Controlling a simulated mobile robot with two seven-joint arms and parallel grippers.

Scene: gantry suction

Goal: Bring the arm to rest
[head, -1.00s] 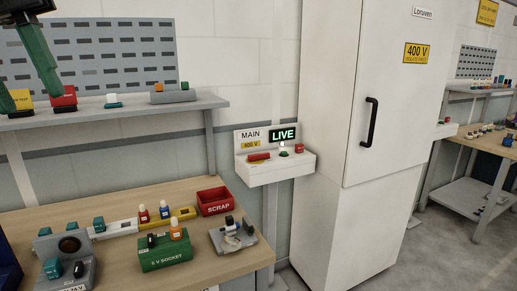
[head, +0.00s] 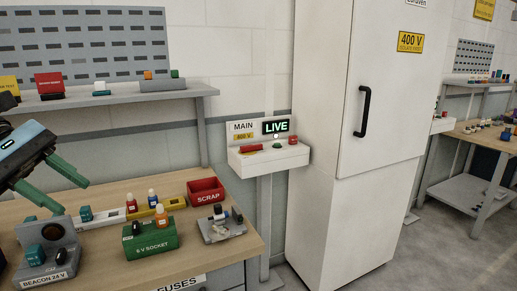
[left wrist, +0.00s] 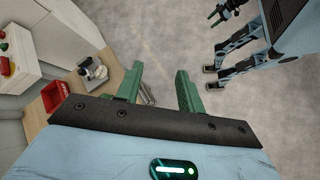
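My left gripper (head: 62,190) comes in from the left in the head view, above the left part of the workbench. Its two green fingers are spread apart with nothing between them. In the left wrist view the same gripper (left wrist: 158,82) shows its fingers apart, with floor and the bench edge beyond them.
A shelf (head: 195,92) runs above. The main switch box (head: 268,158) reads LIVE beside a tall white cabinet (head: 345,190).

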